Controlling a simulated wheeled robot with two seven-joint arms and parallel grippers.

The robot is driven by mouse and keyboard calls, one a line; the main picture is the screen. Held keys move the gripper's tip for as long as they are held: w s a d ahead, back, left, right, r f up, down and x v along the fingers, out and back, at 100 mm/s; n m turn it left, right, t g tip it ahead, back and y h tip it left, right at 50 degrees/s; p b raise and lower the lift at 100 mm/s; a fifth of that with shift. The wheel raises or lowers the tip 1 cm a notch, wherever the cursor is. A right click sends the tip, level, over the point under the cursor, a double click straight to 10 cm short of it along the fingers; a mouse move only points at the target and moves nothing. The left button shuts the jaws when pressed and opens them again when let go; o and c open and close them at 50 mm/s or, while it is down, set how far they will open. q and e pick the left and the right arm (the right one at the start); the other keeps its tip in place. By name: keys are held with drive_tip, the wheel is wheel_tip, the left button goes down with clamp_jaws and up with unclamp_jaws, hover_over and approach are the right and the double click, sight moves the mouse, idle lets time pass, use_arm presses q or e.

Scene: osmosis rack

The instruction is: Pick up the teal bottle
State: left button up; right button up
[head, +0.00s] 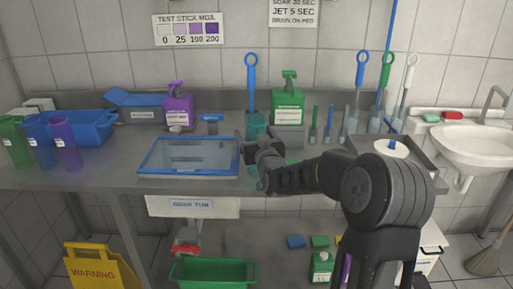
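A teal bottle-like vessel (256,122) stands upright on the steel counter near the middle of the head view. A blue-handled brush (251,75) rises straight up above it; I cannot tell whether the brush stands in it or behind it. My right gripper (254,152) is at the end of the arm from the right, just in front of the teal vessel and hiding its lower part. I cannot tell whether the fingers touch it or how far apart they are. My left gripper is not in view.
A blue-rimmed tray (190,156) lies left of my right gripper. A purple spray bottle (178,107) and a green one (288,102) stand behind. Several brushes and slim bottles stand to the right, before the sink (474,146). A blue bin (90,127) is at the left.

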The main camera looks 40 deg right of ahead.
drive_tip(key=shift+c, duration=0.3)
drive_tip(key=c, duration=1.4)
